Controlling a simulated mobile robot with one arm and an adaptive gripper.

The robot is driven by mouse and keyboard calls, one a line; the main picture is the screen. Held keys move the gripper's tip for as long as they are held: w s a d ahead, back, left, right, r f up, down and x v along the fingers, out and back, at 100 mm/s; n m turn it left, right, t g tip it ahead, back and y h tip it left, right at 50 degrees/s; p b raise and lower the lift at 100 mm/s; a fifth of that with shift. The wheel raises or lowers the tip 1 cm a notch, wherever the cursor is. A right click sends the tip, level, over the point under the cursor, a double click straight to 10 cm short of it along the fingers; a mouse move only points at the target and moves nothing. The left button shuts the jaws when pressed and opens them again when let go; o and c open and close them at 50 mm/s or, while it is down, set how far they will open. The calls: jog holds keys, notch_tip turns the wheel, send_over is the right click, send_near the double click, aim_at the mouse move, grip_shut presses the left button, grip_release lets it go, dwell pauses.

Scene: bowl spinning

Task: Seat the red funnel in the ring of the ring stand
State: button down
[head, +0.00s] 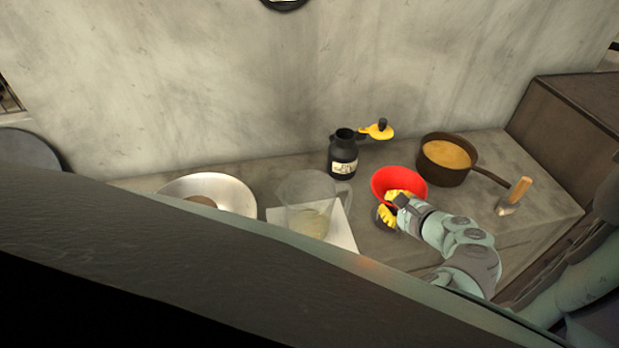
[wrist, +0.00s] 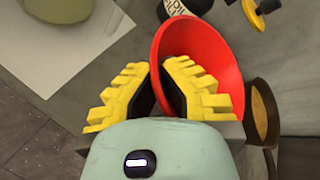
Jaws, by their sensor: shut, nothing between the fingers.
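The red funnel (head: 402,180) shows as a wide red cone right of the middle in the head view, and its open mouth (wrist: 205,42) shows beyond my fingers in the wrist view. My gripper (head: 390,204) is shut and empty at the funnel's near side, with its yellow ridged fingers overlapping the red. I cannot tell if they touch it. A yellow piece with a black knob (head: 377,132), behind the funnel by the dark bottle, may be the ring stand; it shows partly in the wrist view (wrist: 253,14). Its base and the funnel's spout are hidden.
A dark labelled bottle (head: 343,155) stands behind the funnel. A brown pan (head: 432,174) and a wooden-handled tool (head: 515,195) are to the right. A clear jug (head: 305,190) on a white sheet (head: 341,236) and a white bowl (head: 236,194) are to the left.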

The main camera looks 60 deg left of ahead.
jog(key=c, duration=1.7)
grip_release()
jog(key=o, duration=0.6)
jog(key=shift+o, duration=0.2)
jog(key=shift+w+d+r, duration=0.1)
jog(key=shift+d+r, duration=0.25)
jog(key=shift+d, duration=0.25)
jog(key=v, duration=1)
jog(key=shift+d+r, duration=0.15)
jog(key=shift+d, duration=0.15)
